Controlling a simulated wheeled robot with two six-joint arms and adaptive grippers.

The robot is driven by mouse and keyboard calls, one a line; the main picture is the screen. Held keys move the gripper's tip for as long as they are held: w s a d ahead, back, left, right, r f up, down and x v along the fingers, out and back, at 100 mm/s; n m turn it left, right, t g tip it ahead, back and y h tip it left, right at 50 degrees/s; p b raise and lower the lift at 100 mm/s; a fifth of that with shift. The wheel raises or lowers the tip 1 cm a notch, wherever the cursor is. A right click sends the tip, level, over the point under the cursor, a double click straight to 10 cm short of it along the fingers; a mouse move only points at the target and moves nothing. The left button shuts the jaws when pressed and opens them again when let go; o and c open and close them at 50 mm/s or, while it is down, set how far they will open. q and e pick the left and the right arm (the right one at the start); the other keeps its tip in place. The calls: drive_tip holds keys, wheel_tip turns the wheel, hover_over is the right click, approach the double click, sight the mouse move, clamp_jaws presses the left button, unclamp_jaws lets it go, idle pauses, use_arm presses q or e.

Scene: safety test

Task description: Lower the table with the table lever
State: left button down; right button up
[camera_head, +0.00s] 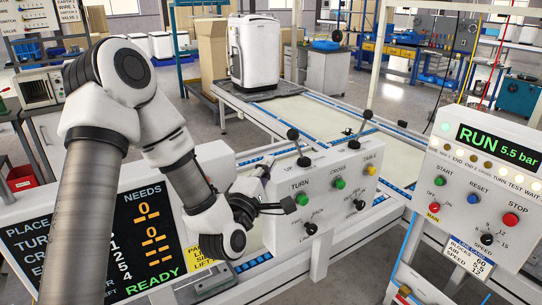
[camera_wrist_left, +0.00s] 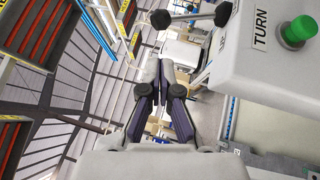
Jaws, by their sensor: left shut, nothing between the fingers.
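A white control box (camera_head: 325,197) carries the labels TURN, CROSS and TABLE. A ball-topped lever (camera_head: 367,115) stands at its upper right, nearest the TABLE label; I cannot tell its exact setting. Another ball-topped lever (camera_head: 293,134) stands at the upper left. In the left wrist view the fingers (camera_wrist_left: 160,70) are together, and a black-knobbed lever (camera_wrist_left: 190,16) lies apart beyond the tips. The green TURN button (camera_wrist_left: 299,31) is to the right. My right gripper is out of view.
A panel reading RUN (camera_head: 480,190) stands at the right. A dark NEEDS board (camera_head: 90,245) is at the lower left, behind my left arm. A white appliance (camera_head: 254,50) stands on the conveyor (camera_head: 310,118) behind the box. Smaller black knobs (camera_head: 311,228) jut from the box front.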

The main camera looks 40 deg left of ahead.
use_arm(q)
drive_tip(key=p, duration=0.3)
approach(298, 145)
drive_tip(key=w+a+r, duration=0.1)
drive_tip(key=a+r, duration=0.1)
drive_tip(key=w+a+r, duration=0.2)
drive_tip(key=shift+w+a, duration=0.15)
drive_tip(key=shift+w, duration=0.05)
drive_tip(key=shift+w+a, duration=0.1)
drive_tip(key=shift+w, duration=0.2)
drive_tip(key=shift+w+r, duration=0.1)
drive_tip(key=shift+r, duration=0.1)
